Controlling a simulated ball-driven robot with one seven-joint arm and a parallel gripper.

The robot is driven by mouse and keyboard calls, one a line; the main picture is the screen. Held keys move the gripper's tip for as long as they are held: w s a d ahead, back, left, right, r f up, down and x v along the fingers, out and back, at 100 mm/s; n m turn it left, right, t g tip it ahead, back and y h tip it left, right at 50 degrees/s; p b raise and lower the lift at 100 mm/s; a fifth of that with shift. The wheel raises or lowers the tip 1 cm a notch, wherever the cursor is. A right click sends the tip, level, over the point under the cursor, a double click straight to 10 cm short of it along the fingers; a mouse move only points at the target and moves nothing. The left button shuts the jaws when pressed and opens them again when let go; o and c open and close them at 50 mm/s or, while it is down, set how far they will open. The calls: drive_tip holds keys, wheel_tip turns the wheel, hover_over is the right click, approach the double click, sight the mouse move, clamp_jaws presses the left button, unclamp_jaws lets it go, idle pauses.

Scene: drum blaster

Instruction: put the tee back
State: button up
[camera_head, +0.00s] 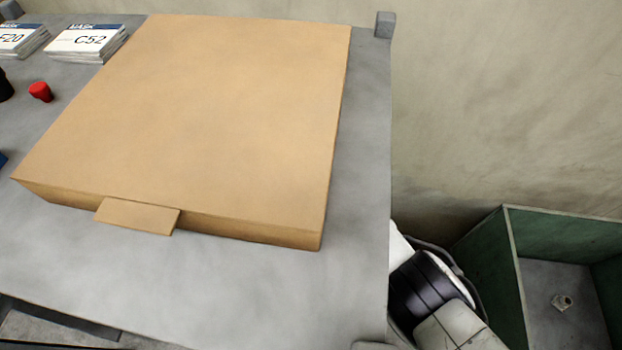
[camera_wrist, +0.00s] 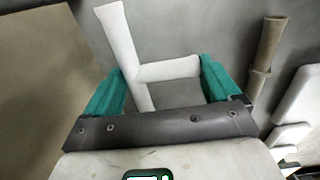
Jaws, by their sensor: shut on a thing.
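The tee, a plain white T-shaped pipe piece, shows in the wrist view (camera_wrist: 122,45). Its long tube slants from the upper left down between the fingers, and its side branch runs across to the right finger. My gripper (camera_wrist: 163,69), with teal fingers, is shut on the tee. The lower end of the long tube is hidden behind the dark gripper bar. Neither the tee nor the fingers can be made out in the head view, where white and black parts of my arm show beside the table's right edge.
A large closed cardboard box (camera_head: 220,110) covers much of the grey table (camera_head: 250,290). Mask packs (camera_head: 88,40) and a red piece (camera_head: 41,91) lie left of it. A brownish pipe (camera_wrist: 268,45) stands right of my gripper.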

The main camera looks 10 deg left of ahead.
drive_tip(key=shift+a+f, duration=0.2)
drive_tip(key=shift+f, duration=1.5)
drive_tip(key=o, duration=1.2)
drive_tip(key=shift+f, duration=0.1)
drive_tip(key=shift+c, duration=0.2)
wheel_tip(320, 180, up, 8)
drive_tip(key=shift+f, duration=0.15)
